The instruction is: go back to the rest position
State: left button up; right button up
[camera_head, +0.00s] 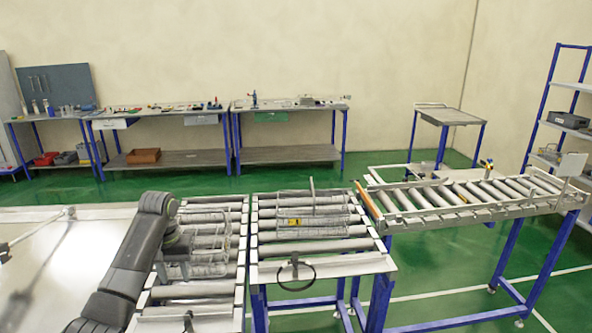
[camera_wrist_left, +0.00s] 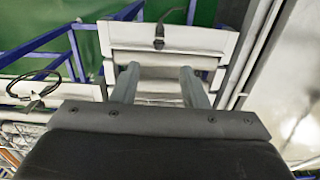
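My left arm (camera_head: 132,255) comes in from the lower left of the head view, with its wrist bent over the left roller conveyor (camera_head: 190,292). My left gripper (camera_wrist_left: 159,72) shows in the left wrist view with its two fingers apart and nothing between them. Its fingers point toward the conveyor's end plate (camera_wrist_left: 172,38), which carries a dark fitting. My right arm and gripper are in neither view.
A middle roller conveyor (camera_head: 320,246) with a wire-frame piece stands beside the left one. A third conveyor (camera_head: 470,203) runs right. A pale flat surface (camera_head: 60,270) lies left of my arm. Workbenches (camera_head: 290,105) line the back wall; green floor is free between.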

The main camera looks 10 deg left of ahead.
pick_arm(q)
jog(key=s+d+f+m+t, duration=0.1)
jog(key=s+d+f, duration=0.1)
jog(key=s+f, duration=0.65)
jog(key=s+d+f+m, duration=0.1)
jog(key=s+d+f, duration=0.1)
jog(key=s+f, duration=0.7)
jog(key=s+d+r+t+y, duration=0.1)
jog(key=s+r, duration=0.1)
jog(key=s, duration=0.9)
jog(key=s+d+r+t+y, duration=0.1)
jog(key=s+r+t, duration=0.1)
jog(key=s, duration=0.9)
notch_tip(320, 180, down, 34)
jog(key=a+g+b, duration=0.1)
jog(key=g+b, duration=0.1)
jog(key=b, duration=0.6)
jog(key=s+f+b, duration=0.3)
jog(key=s+f, duration=0.4)
jog(key=f, duration=0.3)
jog(key=s+d+f+g+h+b, duration=0.1)
jog(key=s+f+b, duration=0.2)
jog(key=s+f, duration=0.5)
notch_tip(320, 180, down, 3)
jog(key=shift+r, duration=0.1)
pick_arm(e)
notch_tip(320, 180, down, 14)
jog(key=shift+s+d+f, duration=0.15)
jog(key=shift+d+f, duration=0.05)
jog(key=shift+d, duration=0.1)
